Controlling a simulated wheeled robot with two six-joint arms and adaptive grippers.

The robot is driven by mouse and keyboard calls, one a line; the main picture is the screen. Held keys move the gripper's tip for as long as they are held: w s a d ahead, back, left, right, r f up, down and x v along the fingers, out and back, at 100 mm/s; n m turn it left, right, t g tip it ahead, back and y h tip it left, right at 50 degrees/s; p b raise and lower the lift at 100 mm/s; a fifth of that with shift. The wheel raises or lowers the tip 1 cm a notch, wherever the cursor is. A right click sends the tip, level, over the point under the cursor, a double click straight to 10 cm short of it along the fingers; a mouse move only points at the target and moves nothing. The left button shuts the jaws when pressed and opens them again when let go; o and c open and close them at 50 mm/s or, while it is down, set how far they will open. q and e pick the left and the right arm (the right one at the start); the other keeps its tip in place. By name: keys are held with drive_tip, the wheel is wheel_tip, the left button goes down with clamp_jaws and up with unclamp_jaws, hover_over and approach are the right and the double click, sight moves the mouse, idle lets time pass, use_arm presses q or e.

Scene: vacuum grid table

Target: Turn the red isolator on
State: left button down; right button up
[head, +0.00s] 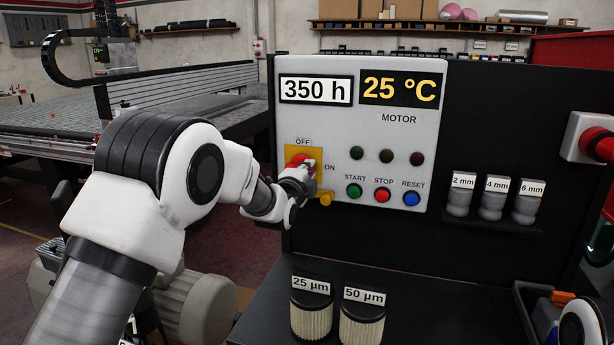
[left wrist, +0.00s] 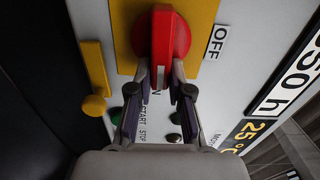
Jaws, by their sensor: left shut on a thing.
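The red isolator (head: 297,160) is a rotary handle on a yellow plate (head: 291,152) at the left of the grey panel. OFF is printed above it and ON to its right. My left gripper (head: 308,172) is at the isolator and partly covers it. In the left wrist view, its two fingers (left wrist: 161,80) are shut on either side of the red handle (left wrist: 168,40). The white mark is at the handle's lower end there, roughly a quarter turn from the OFF label (left wrist: 215,42). My right gripper is not clearly visible.
A yellow padlock-like piece (head: 326,199) hangs just below the plate. START (head: 354,191), STOP (head: 382,195) and RESET (head: 411,198) buttons sit to the right. Two filters (head: 311,318) stand below on the dark ledge. A red knob (head: 598,145) projects at the far right.

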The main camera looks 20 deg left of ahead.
use_arm(q)
drive_tip(key=shift+f+m, duration=0.3)
drive_tip(key=c, duration=1.4)
unclamp_jaws()
drive_tip(key=o, duration=0.3)
drive_tip(key=shift+d, duration=0.1)
drive_tip(key=shift+s+d+r, duration=0.1)
drive_tip(key=shift+r, duration=0.05)
drive_tip(key=s, duration=1.2)
drive_tip(key=shift+a, duration=0.2)
